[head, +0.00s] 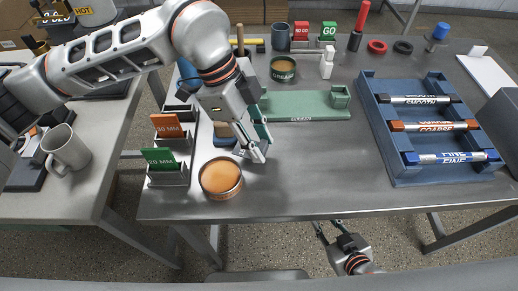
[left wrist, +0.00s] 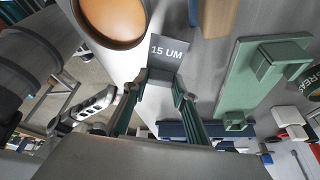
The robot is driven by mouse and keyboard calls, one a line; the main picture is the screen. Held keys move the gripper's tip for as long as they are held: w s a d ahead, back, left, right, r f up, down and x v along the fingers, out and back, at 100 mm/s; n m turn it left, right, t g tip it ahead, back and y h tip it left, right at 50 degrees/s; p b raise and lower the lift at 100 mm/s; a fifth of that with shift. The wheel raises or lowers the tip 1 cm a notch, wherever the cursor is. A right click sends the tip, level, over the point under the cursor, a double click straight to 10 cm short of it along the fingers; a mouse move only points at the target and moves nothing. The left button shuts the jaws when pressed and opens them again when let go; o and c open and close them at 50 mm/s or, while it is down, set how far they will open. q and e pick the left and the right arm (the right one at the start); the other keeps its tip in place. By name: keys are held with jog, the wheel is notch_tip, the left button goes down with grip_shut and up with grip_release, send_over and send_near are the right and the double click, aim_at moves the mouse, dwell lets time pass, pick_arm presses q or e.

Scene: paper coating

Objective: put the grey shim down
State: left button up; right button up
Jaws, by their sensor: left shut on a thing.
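The grey shim (left wrist: 168,52), a small flat plate marked "15 UM", shows in the left wrist view between the fingertips of my left gripper (left wrist: 163,82). The gripper is shut on its near edge. In the head view, my left gripper (head: 257,152) points down over the grey table (head: 315,180), beside a round orange-topped tin (head: 221,178) and in front of the green tray (head: 305,106).
Orange (head: 166,127) and green (head: 160,159) marked plates stand in small holders at the table's left. A blue rack (head: 385,165) with several labelled rods stands at the right. A grease tin (head: 284,74) is behind the tray. The table's front middle is clear.

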aim_at(239, 146)
pick_arm(q)
notch_tip(239, 146, down, 3)
jog(key=shift+f, duration=0.15)
jog(key=o, duration=0.9)
jog(key=shift+c, duration=0.2)
jog(key=v, duration=1.2)
jog(key=shift+p, duration=0.3)
jog(key=shift+a, duration=0.1)
